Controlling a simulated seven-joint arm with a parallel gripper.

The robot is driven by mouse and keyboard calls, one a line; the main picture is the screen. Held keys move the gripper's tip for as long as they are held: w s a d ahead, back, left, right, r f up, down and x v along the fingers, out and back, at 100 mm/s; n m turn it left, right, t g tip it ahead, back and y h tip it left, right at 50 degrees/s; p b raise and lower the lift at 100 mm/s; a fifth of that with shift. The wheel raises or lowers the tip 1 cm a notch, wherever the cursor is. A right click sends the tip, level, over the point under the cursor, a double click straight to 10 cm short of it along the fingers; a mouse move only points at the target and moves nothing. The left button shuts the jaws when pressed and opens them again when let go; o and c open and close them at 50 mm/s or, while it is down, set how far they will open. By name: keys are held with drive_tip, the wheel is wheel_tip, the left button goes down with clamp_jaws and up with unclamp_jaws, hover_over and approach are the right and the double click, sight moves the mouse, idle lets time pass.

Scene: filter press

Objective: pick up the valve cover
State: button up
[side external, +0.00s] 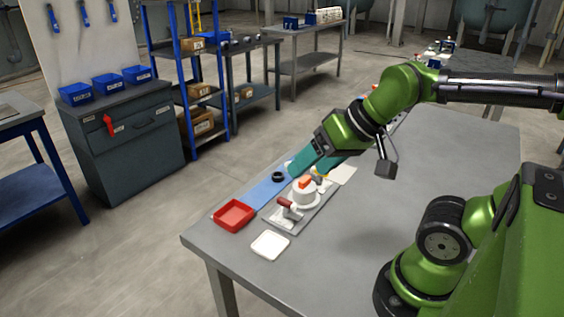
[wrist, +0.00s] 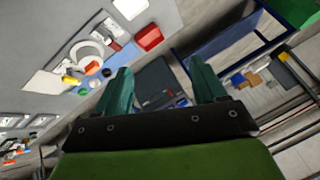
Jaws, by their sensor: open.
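A white round part (side external: 304,195) with an orange piece (side external: 305,183) on top stands on a grey base plate (side external: 276,218). The orange piece (wrist: 93,68) also shows in the wrist view, at the left. A black ring (side external: 278,177) lies on a blue mat (side external: 262,193) beside the plate. No label shows which part is the valve cover. My gripper (side external: 306,171) is open and empty, its teal fingers tilted down above the back of this group. In the wrist view, the space between the fingers (wrist: 160,67) shows only floor and a distant cabinet.
A red tray (side external: 233,215) and a white dish (side external: 270,244) stand near the table's front corner. A lever with a dark red handle (side external: 285,203) is on the plate. A yellow part (wrist: 71,80) stands close behind the white part. The table's right side is clear.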

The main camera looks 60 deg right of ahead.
drive_tip(key=o, duration=0.5)
drive_tip(key=shift+d, duration=0.1)
drive_tip(key=n+g+h, duration=0.2)
drive_tip(key=n+g, duration=0.2)
approach(306, 179)
drive_tip(key=x, duration=0.7)
drive_tip(key=shift+w+d+f, duration=0.1)
drive_tip(key=shift+w+f, duration=0.05)
drive_tip(key=shift+a+x, duration=0.2)
drive_tip(key=shift+x, duration=2.5)
